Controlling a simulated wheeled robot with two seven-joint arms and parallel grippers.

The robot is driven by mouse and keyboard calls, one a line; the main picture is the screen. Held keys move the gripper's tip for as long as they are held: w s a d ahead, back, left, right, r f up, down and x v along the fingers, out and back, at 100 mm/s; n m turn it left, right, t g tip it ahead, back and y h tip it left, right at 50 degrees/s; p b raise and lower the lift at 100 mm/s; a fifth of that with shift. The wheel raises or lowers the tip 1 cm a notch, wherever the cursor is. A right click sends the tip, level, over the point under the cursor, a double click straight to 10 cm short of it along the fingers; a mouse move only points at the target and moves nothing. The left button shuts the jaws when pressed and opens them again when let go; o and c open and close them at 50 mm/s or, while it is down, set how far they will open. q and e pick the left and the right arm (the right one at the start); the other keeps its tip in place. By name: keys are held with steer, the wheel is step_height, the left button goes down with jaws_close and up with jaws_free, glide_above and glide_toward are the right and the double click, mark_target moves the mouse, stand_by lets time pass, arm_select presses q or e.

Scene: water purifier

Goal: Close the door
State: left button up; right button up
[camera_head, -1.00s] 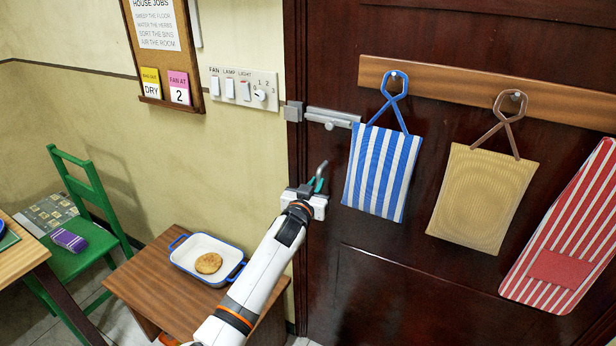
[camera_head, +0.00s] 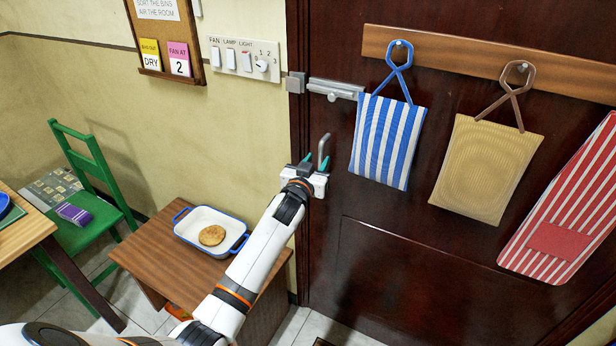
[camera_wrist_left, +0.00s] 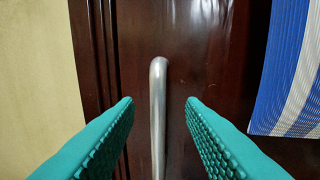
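The dark brown door (camera_head: 410,270) fills the right side of the head view. Its left edge is close to the frame (camera_head: 297,130); I cannot tell whether it is fully flush. A metal bolt (camera_head: 335,90) is on the door, beside a grey keeper (camera_head: 296,83) on the frame. The bar handle (camera_head: 323,150) also shows in the left wrist view (camera_wrist_left: 158,115). My left gripper (camera_head: 317,162) is at the handle. In the wrist view its teal fingers (camera_wrist_left: 158,105) are apart, with the bar between them and a gap each side. My right gripper is out of view.
A blue striped bag (camera_head: 388,142), a tan bag (camera_head: 482,165) and a red striped item (camera_head: 560,205) hang on the door. A small wooden table (camera_head: 165,265) with a white dish (camera_head: 190,232) stands left of the frame. A green chair (camera_head: 95,200) is further left.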

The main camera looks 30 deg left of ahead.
arm_select(q)
steer(key=s+d+b, duration=0.1)
steer(key=s, duration=1)
steer(key=shift+d, duration=0.15)
steer(key=shift+r, duration=0.1)
steer(key=s+d+f+m+g+h, duration=0.1)
steer(key=s+f+g, duration=0.15)
steer(key=f, duration=0.95)
steer(key=s+d+f+g, duration=0.1)
steer(key=s+f+g, duration=0.15)
steer(key=f, duration=1.05)
steer(key=s+d+f+m+g, duration=0.1)
steer(key=s+f+g, duration=0.1)
steer(key=s+f, duration=0.45)
steer(key=s+f+g, duration=0.2)
steer(key=s+f, duration=0.2)
steer(key=f, duration=0.5)
steer(key=s+d+f+g, duration=0.1)
steer(key=s+f, duration=0.5)
steer(key=s, duration=0.6)
steer(key=s+f+m+g, duration=0.1)
steer(key=s+f+g, duration=0.3)
steer(key=s, duration=0.8)
steer(key=s+d+f+g, duration=0.1)
steer(key=s+f+g, duration=0.2)
steer(key=s+f, duration=0.5)
steer(key=s, duration=0.4)
steer(key=shift+d+m+h, duration=0.3)
steer(key=shift+d+h, duration=0.05)
steer(key=shift+h, duration=0.05)
